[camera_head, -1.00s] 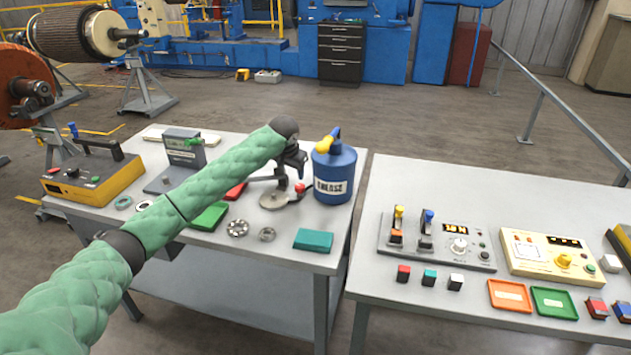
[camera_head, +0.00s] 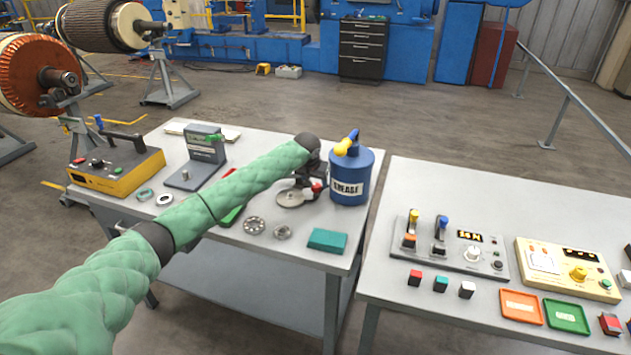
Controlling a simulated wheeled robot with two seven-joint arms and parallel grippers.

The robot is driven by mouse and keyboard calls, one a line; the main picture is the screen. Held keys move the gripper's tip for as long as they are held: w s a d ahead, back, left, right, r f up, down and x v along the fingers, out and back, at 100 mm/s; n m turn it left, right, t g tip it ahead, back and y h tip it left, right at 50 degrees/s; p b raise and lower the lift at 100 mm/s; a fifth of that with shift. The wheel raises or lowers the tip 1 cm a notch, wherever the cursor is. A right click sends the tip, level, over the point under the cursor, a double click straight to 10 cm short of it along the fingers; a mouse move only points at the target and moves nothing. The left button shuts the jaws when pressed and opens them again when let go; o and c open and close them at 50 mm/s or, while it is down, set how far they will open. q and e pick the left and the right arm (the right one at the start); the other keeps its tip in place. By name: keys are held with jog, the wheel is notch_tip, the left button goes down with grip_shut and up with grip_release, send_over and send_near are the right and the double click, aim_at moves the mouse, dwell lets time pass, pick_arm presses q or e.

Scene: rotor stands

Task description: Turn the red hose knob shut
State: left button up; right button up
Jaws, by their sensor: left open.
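The red hose knob (camera_head: 318,187) is a small red piece on a low fixture with a round grey metal base (camera_head: 290,198), on the left table just left of the blue grease can. My left gripper (camera_head: 314,178) is dark and points down right above the red knob. It is open, with nothing seen held in it. The fingertips are small and dark, so I cannot tell whether they touch the knob. My green arm and the gripper hide part of the fixture. My right gripper is not in view.
The blue grease can (camera_head: 351,180) with a yellow spout stands close to the gripper's right. Metal rings (camera_head: 254,225) and a teal box (camera_head: 327,240) lie in front. A grey stand (camera_head: 204,155) and yellow control box (camera_head: 118,170) are left. Another table (camera_head: 440,180) is right.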

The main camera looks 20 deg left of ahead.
pick_arm(q)
jog(key=shift+w+f, duration=0.25)
jog(key=shift+f, duration=0.45)
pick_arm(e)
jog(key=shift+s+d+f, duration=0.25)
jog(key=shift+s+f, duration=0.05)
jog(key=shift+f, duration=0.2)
pick_arm(q)
jog(key=shift+c, duration=0.2)
jog(key=c, duration=0.9)
jog(key=shift+c, duration=0.2)
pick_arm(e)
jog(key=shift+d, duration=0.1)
